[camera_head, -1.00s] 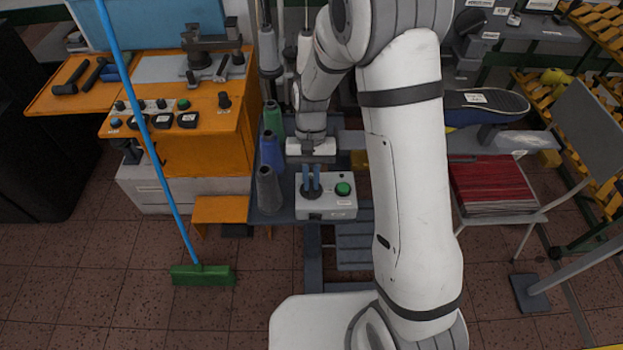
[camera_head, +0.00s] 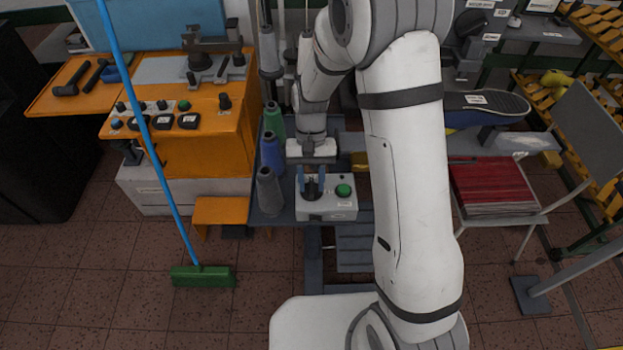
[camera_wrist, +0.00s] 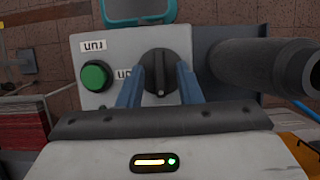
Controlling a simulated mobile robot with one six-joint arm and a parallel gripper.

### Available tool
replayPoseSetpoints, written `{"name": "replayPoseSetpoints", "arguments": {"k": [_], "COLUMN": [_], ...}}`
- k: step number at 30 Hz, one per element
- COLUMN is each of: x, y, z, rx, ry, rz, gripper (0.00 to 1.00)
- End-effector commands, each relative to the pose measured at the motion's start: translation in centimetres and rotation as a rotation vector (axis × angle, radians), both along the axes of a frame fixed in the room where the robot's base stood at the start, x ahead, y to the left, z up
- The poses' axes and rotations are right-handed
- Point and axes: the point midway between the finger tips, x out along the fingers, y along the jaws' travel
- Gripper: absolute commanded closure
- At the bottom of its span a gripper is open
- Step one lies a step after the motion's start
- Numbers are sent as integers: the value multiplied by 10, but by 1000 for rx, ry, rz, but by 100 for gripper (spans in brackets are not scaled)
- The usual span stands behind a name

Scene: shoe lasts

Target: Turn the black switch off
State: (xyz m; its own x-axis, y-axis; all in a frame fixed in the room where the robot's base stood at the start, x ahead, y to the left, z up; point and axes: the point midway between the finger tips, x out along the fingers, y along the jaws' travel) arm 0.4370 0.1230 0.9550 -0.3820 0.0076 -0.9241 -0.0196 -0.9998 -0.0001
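The black switch (camera_head: 312,189) is a round rotary knob with a raised grip on the light grey control box (camera_head: 340,212). In the wrist view the knob (camera_wrist: 161,72) has its grip roughly upright, with a pale mark at its lower end. My gripper (camera_head: 311,182) is over the box, pointing at the knob. Its two blue fingers are spread apart, one on each side of the knob. In the wrist view the gripper (camera_wrist: 160,78) appears open, and I cannot tell whether a finger touches the knob.
A green button (camera_head: 343,190) sits right of the knob on the same box. Grey, blue and green thread cones, with the grey cone (camera_head: 269,190) nearest, stand just left of it. In the wrist view a dark cylinder (camera_wrist: 265,72) juts in at right.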

Motion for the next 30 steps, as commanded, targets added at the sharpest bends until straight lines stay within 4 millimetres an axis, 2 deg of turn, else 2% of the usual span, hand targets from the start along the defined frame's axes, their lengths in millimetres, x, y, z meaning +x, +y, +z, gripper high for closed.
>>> {"name": "replayPoseSetpoints", "arguments": {"k": [5, 12, 18, 30], "x": [4, 20, 29, 30], "y": [0, 0, 0, 0], "z": [8, 45, 67, 72], "rx": [1, 2, 1, 0], "ry": [-3, -4, -2, 0], "rz": [0, -1, 0, 1], "gripper": [68, 68, 68, 68]}}
